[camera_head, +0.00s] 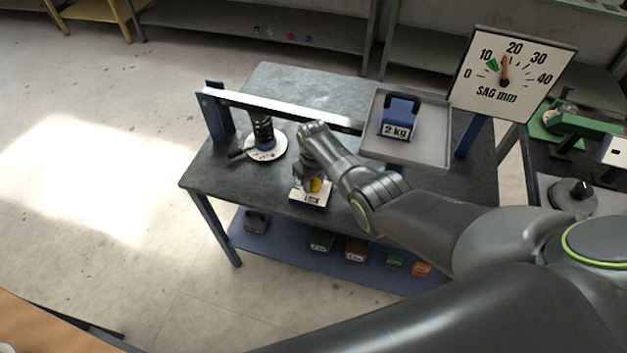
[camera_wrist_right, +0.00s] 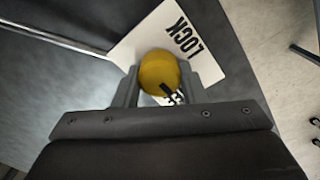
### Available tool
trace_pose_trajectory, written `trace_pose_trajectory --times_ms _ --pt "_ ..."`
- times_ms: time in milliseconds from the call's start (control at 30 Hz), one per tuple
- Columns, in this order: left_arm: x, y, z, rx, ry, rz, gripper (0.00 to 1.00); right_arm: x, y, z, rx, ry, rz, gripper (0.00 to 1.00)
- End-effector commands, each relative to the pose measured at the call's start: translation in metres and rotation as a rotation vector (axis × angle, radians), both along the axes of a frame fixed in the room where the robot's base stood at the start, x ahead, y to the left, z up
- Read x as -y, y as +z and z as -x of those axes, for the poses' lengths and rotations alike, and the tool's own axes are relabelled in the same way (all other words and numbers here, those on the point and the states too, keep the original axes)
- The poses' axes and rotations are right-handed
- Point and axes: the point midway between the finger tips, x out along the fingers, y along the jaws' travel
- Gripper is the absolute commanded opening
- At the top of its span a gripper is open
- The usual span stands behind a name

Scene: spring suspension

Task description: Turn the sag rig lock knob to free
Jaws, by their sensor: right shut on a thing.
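The yellow lock knob (camera_head: 316,185) sits on a white plate (camera_head: 308,198) at the front edge of the sag rig bench. My right gripper (camera_head: 308,176) reaches down over it. In the right wrist view the knob (camera_wrist_right: 157,70) is between the two fingers of the gripper (camera_wrist_right: 159,85), which are shut on it. The word LOCK shows on the plate (camera_wrist_right: 165,30) beyond the knob. A black mark at the knob's near edge lies by a second label, partly hidden by the gripper. My left gripper is not in view.
A spring unit (camera_head: 263,130) stands on a round white dial under the metal beam (camera_head: 280,107). A blue 2 kg weight (camera_head: 398,118) sits in the grey tray (camera_head: 440,135). The sag gauge's (camera_head: 487,92) red needle is near 20. Several weights lie on the lower shelf (camera_head: 285,250).

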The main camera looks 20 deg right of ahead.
Motion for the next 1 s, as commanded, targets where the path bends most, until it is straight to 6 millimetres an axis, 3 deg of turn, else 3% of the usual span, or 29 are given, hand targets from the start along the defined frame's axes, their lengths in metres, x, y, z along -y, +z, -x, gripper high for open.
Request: trace_pose_trajectory --times_ms 300,333,467,800,1000 --pt "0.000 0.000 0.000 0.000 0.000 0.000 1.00 0.001 0.001 -0.001 0.002 -0.005 0.000 0.15" --pt "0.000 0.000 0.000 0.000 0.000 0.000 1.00 0.000 0.001 -0.001 0.002 -0.005 0.000 0.41" --pt "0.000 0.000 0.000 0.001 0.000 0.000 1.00 0.000 0.001 -0.001 0.001 -0.004 0.001 0.58" --pt "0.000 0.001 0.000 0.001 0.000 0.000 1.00 0.000 0.002 0.000 0.001 -0.002 0.000 0.59" --pt "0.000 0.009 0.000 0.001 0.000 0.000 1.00 0.000 0.020 -0.001 0.004 -0.002 -0.001 0.59"
